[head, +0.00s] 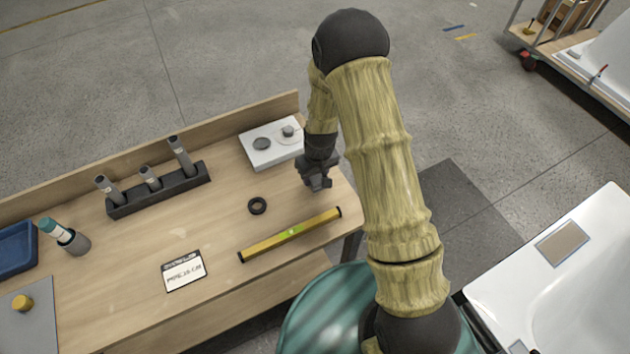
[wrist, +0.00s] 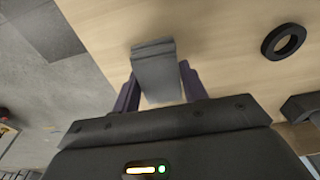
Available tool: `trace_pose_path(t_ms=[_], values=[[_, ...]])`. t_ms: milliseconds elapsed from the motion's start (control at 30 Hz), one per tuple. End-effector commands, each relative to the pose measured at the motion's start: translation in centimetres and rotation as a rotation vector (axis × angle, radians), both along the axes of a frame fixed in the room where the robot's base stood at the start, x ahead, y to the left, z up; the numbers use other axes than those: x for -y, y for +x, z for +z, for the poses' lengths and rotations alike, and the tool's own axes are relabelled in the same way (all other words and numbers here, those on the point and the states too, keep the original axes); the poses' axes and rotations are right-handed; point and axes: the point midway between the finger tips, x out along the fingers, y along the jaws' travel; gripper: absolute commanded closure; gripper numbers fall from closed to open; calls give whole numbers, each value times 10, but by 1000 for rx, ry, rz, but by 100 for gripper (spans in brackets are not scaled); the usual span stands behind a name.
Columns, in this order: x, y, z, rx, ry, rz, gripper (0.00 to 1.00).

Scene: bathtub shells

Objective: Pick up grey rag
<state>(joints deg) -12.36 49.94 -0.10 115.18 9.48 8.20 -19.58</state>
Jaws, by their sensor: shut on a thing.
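The grey rag (wrist: 155,68) shows in the wrist view as a small grey folded piece between my fingers. My gripper (wrist: 158,88) is shut on it, with a dark finger on each side. In the head view my gripper (head: 316,184) is over the right end of the wooden workbench (head: 220,235). The rag is hard to make out there against the dark fingers. I cannot tell whether the rag still touches the bench top.
A black ring (head: 257,206) and a yellow spirit level (head: 290,234) lie near my gripper. A white box (head: 268,152) stands behind it, by the bench's raised back edge. A dark holder (head: 160,190) with grey tubes and a label card (head: 184,271) are farther left.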

Motion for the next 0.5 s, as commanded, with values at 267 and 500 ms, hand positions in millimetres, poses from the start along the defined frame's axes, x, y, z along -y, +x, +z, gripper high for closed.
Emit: trace_pose_path(t_ms=[267, 500], values=[[-1, 1, 48, 6, 0, 3, 79], [-1, 0, 67, 1, -1, 3, 79]])
